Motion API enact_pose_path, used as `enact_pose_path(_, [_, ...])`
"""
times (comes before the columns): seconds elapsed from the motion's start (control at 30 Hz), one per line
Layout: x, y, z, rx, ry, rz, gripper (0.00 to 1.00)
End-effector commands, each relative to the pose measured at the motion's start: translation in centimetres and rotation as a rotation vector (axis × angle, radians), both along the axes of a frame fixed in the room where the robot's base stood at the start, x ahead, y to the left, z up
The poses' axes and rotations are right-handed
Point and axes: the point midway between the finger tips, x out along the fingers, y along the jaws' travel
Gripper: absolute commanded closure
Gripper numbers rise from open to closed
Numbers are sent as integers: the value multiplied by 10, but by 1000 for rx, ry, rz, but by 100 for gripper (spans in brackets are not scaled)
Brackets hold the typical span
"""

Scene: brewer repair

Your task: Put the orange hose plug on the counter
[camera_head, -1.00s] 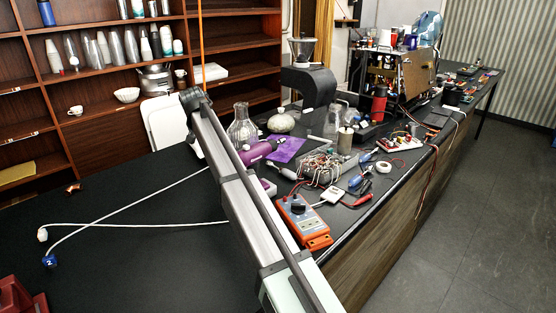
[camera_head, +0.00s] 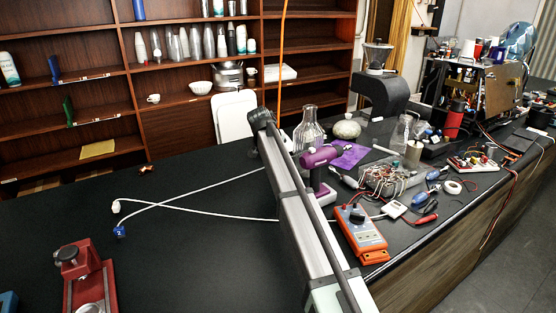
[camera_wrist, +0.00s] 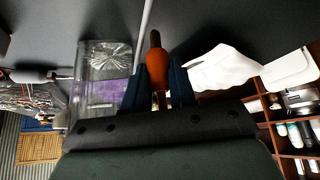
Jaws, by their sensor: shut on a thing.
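The orange hose plug (camera_wrist: 158,68) is a rounded orange piece with a dark tip, between the dark blue fingers of my gripper (camera_wrist: 160,82) in the wrist view. My gripper is shut on it. In the head view the plug cannot be made out, and my arm's far end is over the back part of the black counter (camera_head: 200,265). I cannot tell the plug's height above the counter. The counter's left and middle surface is wide and mostly bare.
A white cable (camera_head: 180,193) crosses the counter. A red device (camera_head: 92,278) stands front left. A glass flask (camera_head: 309,132), purple tool (camera_head: 322,155) and orange meter (camera_head: 360,232) lie right of my arm. An orange hose (camera_head: 282,60) hangs before the shelves.

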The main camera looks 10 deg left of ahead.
Motion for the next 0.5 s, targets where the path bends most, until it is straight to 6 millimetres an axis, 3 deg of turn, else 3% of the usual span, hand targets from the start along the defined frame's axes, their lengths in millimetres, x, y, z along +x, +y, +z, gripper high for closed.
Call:
enact_pose_path(0.23, [-1,0,-29,-1,1,-1,100])
enact_pose_path(0.5, [0,0,-31,0,0,0,100])
